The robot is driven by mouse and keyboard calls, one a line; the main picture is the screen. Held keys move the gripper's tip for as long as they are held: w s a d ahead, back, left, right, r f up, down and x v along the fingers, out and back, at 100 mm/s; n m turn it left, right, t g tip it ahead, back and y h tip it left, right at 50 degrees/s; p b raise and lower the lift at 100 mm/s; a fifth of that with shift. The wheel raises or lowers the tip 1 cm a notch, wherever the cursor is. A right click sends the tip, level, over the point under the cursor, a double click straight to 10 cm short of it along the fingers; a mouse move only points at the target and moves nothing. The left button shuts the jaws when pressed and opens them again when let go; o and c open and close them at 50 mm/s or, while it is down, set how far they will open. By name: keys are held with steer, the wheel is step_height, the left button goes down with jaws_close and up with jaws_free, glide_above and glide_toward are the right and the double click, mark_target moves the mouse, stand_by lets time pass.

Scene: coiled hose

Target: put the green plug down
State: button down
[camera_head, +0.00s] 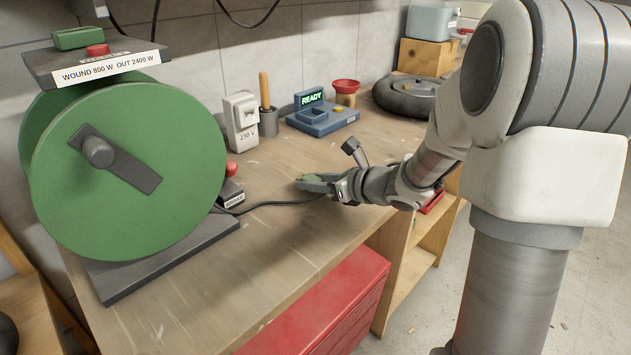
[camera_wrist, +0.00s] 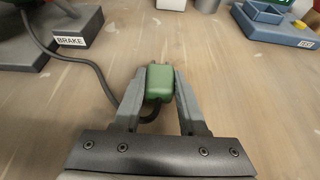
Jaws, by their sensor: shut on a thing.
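The green plug (camera_wrist: 159,84) is between the two fingers of my gripper (camera_wrist: 158,88) in the wrist view, with its metal pins pointing away from the wrist. My gripper is shut on it. A dark cable runs from the plug's near end and curves left toward the brake block. In the head view my gripper (camera_head: 312,182) is low over the wooden bench (camera_head: 270,245), near its middle. Whether the plug touches the bench I cannot tell.
Bare bench lies around my gripper. A red cabinet (camera_head: 320,305) is below the front edge.

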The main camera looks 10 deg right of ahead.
steer(key=shift+f+b, duration=0.5)
steer(key=shift+c, duration=1.9)
jaws_free()
